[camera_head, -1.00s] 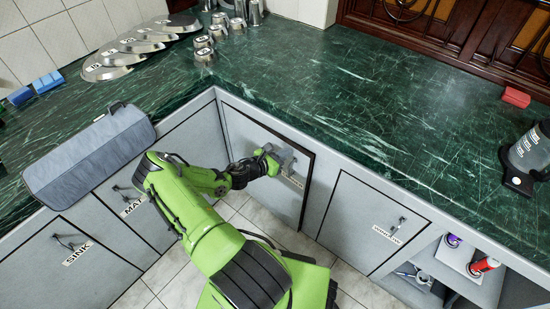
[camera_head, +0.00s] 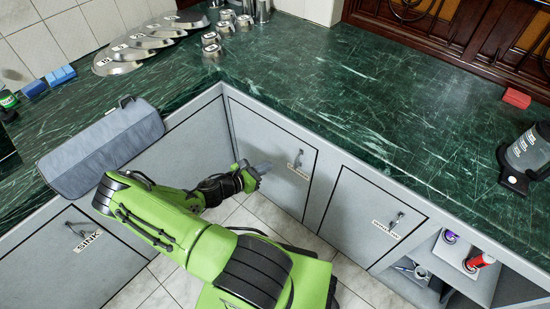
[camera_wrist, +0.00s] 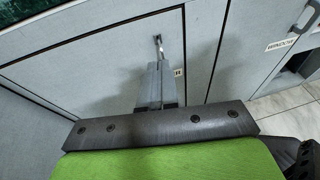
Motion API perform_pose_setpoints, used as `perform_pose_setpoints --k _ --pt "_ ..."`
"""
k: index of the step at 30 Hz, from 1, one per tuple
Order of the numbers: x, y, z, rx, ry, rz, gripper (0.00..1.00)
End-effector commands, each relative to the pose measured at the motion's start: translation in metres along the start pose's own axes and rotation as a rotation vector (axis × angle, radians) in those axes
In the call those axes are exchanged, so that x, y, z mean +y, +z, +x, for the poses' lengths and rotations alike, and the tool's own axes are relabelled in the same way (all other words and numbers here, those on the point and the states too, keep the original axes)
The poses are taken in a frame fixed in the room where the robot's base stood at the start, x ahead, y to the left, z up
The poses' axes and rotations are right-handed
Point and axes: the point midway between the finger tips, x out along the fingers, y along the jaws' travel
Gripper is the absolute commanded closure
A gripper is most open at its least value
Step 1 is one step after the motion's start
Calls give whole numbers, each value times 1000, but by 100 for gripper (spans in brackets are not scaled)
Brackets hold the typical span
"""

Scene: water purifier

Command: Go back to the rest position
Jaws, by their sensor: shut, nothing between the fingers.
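My gripper (camera_head: 266,167) is in front of a grey cabinet door (camera_head: 262,135) under the counter corner. Its fingers are shut and empty. In the wrist view the closed fingers (camera_wrist: 157,85) point at the same door's metal handle (camera_wrist: 158,45). The handle also shows in the head view (camera_head: 297,158), a little to the right of the fingertips and apparently clear of them. The door looks closed. My green arm reaches in low from the bottom of the head view, below the countertop.
The green countertop (camera_head: 370,100) runs above the cabinets, its edge close to my arm. To the right are another cabinet door (camera_head: 370,215) and an open shelf (camera_head: 455,258) with small bottles. Tiled floor shows below.

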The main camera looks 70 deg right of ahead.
Motion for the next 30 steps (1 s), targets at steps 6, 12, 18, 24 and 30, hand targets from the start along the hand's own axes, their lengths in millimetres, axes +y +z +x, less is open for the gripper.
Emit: perform_pose_setpoints --k 6,12,18,24,30 --pt "-1 0 -6 0 0 1 100" --pt "-1 0 -6 0 0 1 100" --pt "7 7 -28 66 -23 110 100" --pt "26 35 -123 362 -139 496 100" --pt "28 81 -232 693 -264 783 100"
